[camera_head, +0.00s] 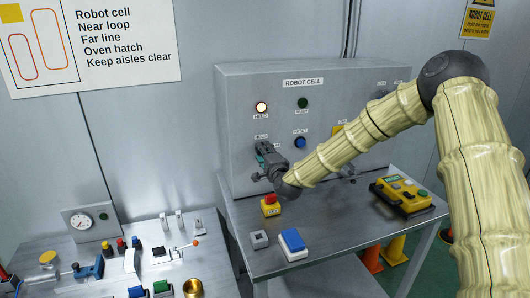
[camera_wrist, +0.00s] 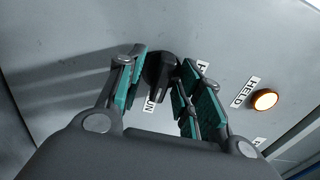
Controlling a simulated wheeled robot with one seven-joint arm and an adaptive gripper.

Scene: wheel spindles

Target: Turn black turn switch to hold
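The black turn switch (camera_wrist: 162,72) is on the grey panel, between my fingertips in the wrist view. A label ending in "UN" lies beside it, and another label is mostly hidden behind the right finger. My gripper (camera_wrist: 162,62) is open, with its teal-padded fingers on either side of the switch. A small gap seems to show at the left finger; I cannot tell whether the right one touches. In the head view my gripper (camera_head: 262,160) is at the panel's lower left and hides the switch.
The amber HELD lamp (camera_wrist: 264,100) is lit; it also shows in the head view (camera_head: 261,107). A dark green lamp (camera_head: 302,103) and a blue button (camera_head: 300,142) are nearby. A red-and-yellow stop button (camera_head: 270,205), a blue-topped box (camera_head: 293,244) and a yellow pendant (camera_head: 402,195) sit on the bench below.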

